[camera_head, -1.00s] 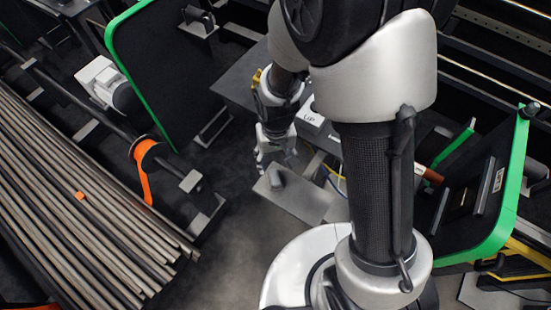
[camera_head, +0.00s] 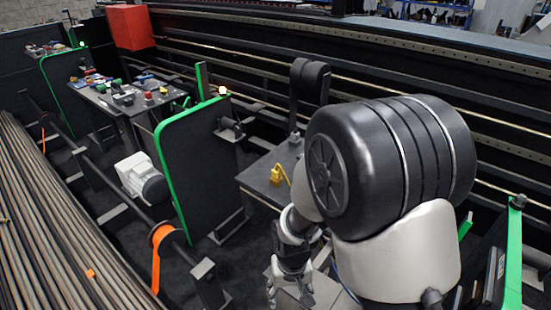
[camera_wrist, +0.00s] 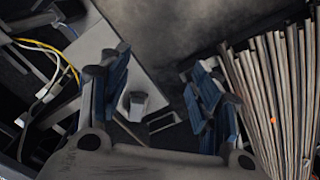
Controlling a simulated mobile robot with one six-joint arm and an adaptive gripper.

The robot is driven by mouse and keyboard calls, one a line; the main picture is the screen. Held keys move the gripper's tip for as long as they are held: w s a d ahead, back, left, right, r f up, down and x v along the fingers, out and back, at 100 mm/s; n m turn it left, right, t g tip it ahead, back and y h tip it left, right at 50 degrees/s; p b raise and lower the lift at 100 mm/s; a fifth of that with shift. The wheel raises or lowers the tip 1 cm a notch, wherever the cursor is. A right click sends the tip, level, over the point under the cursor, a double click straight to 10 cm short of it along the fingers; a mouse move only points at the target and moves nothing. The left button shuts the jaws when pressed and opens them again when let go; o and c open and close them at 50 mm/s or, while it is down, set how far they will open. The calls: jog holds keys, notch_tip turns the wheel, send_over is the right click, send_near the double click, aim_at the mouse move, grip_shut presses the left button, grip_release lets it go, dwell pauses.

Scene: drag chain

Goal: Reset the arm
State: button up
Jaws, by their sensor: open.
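My gripper (camera_head: 290,292) hangs at the bottom middle of the head view, pointing down, with empty fingers. In the wrist view my gripper (camera_wrist: 158,78) is open, its two blue-lined fingers well apart with nothing held between them. A grey plate with a small block (camera_wrist: 138,103) on it shows behind the fingers. My arm's large black joint and silver shell cover much of the right of the head view and hide what lies behind.
A green-edged dark panel (camera_head: 200,165) stands left of the gripper. A grey table (camera_head: 258,184) with a yellow connector (camera_head: 278,174) is just behind it. Bundled rods (camera_head: 55,220) lie at left. An orange strap (camera_head: 157,250) hangs on a bar. Dark floor lies between.

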jog(key=d+r+t, duration=0.1)
jog(key=d+r, duration=0.2)
jog(key=r, duration=0.5)
jog(key=d+r+t, duration=0.1)
jog(key=d+r, duration=0.1)
jog(key=r, duration=0.5)
jog(key=s+d+r+t, duration=0.1)
jog(key=s+d+r, duration=0.1)
jog(key=s+r, duration=0.3)
jog(key=s+d+r+m+t, duration=0.1)
jog(key=s+d+r, duration=0.2)
jog(key=s+r, duration=0.3)
jog(key=shift+s+d+r+t, duration=0.2)
jog(key=shift+s+d+t, duration=0.1)
jog(key=shift+s, duration=0.35)
